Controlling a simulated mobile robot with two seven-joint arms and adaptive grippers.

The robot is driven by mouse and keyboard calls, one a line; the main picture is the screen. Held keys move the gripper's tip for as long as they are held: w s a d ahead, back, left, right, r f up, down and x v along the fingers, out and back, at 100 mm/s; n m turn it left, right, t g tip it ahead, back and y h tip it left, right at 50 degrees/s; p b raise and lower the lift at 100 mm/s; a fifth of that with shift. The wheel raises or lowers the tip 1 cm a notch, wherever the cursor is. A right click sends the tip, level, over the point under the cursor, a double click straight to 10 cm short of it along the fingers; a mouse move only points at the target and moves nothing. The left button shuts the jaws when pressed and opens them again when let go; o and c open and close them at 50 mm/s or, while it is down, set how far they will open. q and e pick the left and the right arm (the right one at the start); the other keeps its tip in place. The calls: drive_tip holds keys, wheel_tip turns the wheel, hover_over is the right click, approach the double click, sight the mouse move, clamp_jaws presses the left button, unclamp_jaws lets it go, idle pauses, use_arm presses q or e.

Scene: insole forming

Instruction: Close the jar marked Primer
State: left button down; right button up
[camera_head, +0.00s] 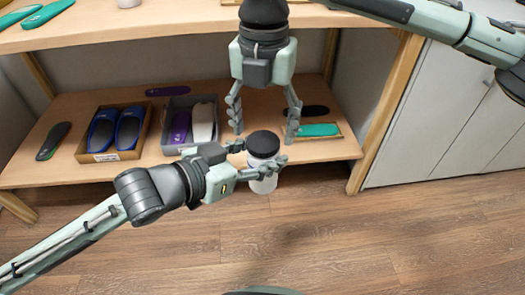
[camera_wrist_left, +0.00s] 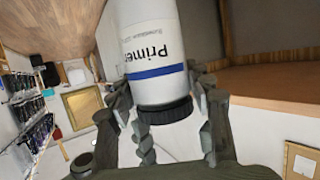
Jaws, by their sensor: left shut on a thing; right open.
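The jar marked Primer (camera_head: 263,184) is white with a blue band. It stands upright in front of the lower shelf's edge, held in the air. Its label shows upside down in the left wrist view (camera_wrist_left: 150,50). A black ribbed lid (camera_head: 263,143) sits on its top; I cannot tell how tight it is. My left gripper (camera_head: 262,163) is shut on the jar from the left, its fingers near the lid. My right gripper (camera_head: 264,128) hangs open above the jar, pointing down, its fingers apart to either side and slightly above the lid.
The lower shelf (camera_head: 72,180) holds a box of blue insoles (camera_head: 114,132), a grey box (camera_head: 190,124) with purple and white insoles, and a green insole (camera_head: 318,130) behind the jar. The upper shelf (camera_head: 180,25) is close above. Grey cabinets (camera_head: 440,110) stand right.

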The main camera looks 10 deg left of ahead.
drive_tip(key=shift+f, duration=0.9)
drive_tip(key=c, duration=1.2)
drive_tip(key=m, duration=0.9)
drive_tip(key=shift+m, duration=0.4)
drive_tip(key=o, duration=1.3)
drive_tip(key=shift+c, duration=0.2)
